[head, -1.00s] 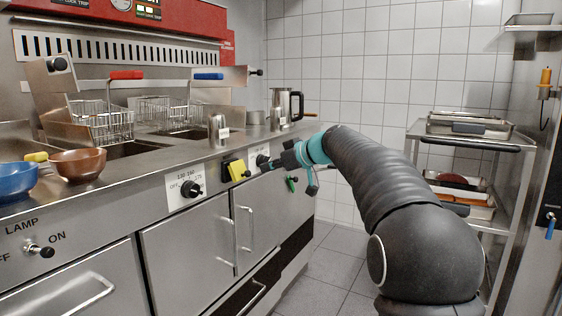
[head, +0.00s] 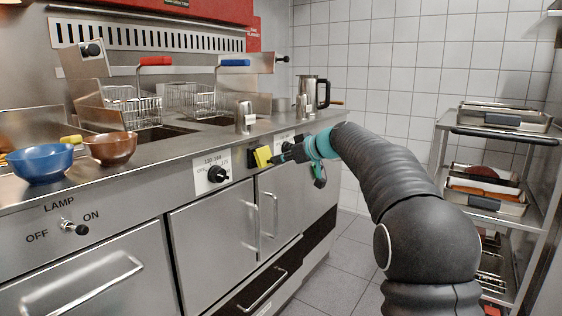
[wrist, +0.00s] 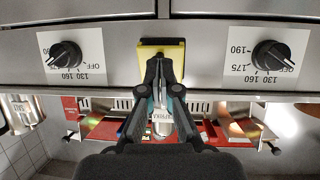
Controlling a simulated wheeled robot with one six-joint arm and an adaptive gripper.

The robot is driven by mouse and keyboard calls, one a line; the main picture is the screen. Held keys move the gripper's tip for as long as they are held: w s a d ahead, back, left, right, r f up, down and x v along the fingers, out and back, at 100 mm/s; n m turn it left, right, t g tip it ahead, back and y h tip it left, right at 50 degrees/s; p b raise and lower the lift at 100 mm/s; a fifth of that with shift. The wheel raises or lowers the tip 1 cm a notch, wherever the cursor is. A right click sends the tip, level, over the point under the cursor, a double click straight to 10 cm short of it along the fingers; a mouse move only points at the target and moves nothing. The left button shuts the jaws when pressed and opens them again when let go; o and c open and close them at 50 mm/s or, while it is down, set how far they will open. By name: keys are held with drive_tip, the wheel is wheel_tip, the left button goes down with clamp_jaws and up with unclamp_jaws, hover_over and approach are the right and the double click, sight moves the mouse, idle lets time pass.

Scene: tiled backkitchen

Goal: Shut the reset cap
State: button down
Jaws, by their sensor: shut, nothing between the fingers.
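The reset cap (head: 263,156) is a small yellow flap on the fryer's front panel, between two black knobs. In the head view it stands out from the panel beside a black housing (head: 252,158). In the wrist view the yellow cap (wrist: 147,70) is at top centre, partly hidden behind my fingers, with a dark part along its upper edge. My gripper (head: 274,160) is shut and empty, its tips right at the cap's right side in the head view. The fingertips (wrist: 160,64) overlap the cap in the wrist view; I cannot tell whether they touch it.
A knob (head: 214,174) sits left of the cap and another (head: 286,147) sits right of it, close to my gripper. Blue (head: 40,164) and brown (head: 112,147) bowls stand on the counter. A tray rack (head: 497,122) stands at right. The floor between is clear.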

drive_tip(key=f+b, duration=0.2)
drive_tip(key=b, duration=0.1)
drive_tip(key=w+a+f+b, duration=0.1)
drive_tip(key=b, duration=0.1)
drive_tip(key=shift+a, duration=0.1)
drive_tip(key=shift+r, duration=0.1)
idle(0.3)
